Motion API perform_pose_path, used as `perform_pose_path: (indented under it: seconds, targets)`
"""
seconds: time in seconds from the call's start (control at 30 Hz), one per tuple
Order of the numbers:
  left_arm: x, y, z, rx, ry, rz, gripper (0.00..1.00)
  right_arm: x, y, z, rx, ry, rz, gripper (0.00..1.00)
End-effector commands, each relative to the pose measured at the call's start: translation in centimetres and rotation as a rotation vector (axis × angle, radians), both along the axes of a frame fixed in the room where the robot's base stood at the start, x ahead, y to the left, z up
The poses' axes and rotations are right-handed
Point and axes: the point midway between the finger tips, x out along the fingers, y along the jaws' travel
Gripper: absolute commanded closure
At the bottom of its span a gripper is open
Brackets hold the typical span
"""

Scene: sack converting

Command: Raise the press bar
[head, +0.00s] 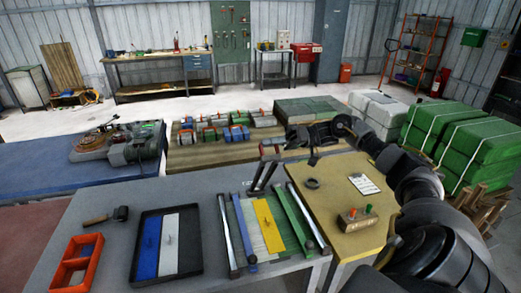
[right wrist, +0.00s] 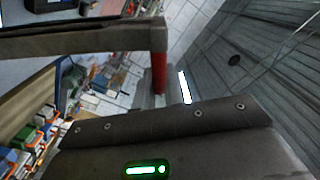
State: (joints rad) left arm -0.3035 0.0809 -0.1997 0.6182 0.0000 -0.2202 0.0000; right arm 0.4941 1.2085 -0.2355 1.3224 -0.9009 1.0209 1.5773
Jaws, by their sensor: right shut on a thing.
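The work frame (head: 229,240) lies on the grey bench with metal and blue rails on its sides and a yellow piece (head: 269,228) on its bed. Two dark slanting arms of the press bar (head: 264,178) rise behind its back edge. My right arm reaches in from the right, and its gripper (head: 284,150) is at their upper end. In the right wrist view a grey bar (right wrist: 80,40) with a red part (right wrist: 159,72) sits before the gripper, which is shut on the bar. The contact is partly hidden. My left gripper is not in view.
A black tray (head: 191,269) with blue, white and grey pieces, a hammer (head: 107,216) and an orange box (head: 91,273) lie left of the frame. A yellowish side table (head: 330,215) stands right of it. Green bales (head: 482,145) are stacked at the right.

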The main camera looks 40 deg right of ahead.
Motion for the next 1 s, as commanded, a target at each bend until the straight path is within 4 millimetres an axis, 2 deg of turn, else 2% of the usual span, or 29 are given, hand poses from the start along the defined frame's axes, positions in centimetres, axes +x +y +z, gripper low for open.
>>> perform_pose_path:
  seconds: [0.13,0.43,0.47,0.63,1.0]
  targets:
    - [0.1,-0.01,0.15,0.0,-0.001,0.0,0.64,-0.08,-0.69,0.31,0.004,0.008,-0.01,1.0]
    - [0.56,-0.04,0.15,-0.001,-0.007,0.0,0.64,-0.06,-0.72,0.28,0.004,0.008,-0.01,1.0]
    - [0.57,-0.05,0.15,-0.001,-0.008,0.0,0.64,-0.06,-0.72,0.28,0.004,0.008,-0.01,0.87]
    - [0.58,-0.08,0.15,-0.001,-0.008,0.0,0.64,0.02,-0.59,0.25,0.004,0.008,-0.008,0.67]
    - [0.55,-0.18,-0.4,-0.003,-0.008,0.0,0.64,-0.28,-1.16,-0.02,0.003,0.01,-0.008,0.67]
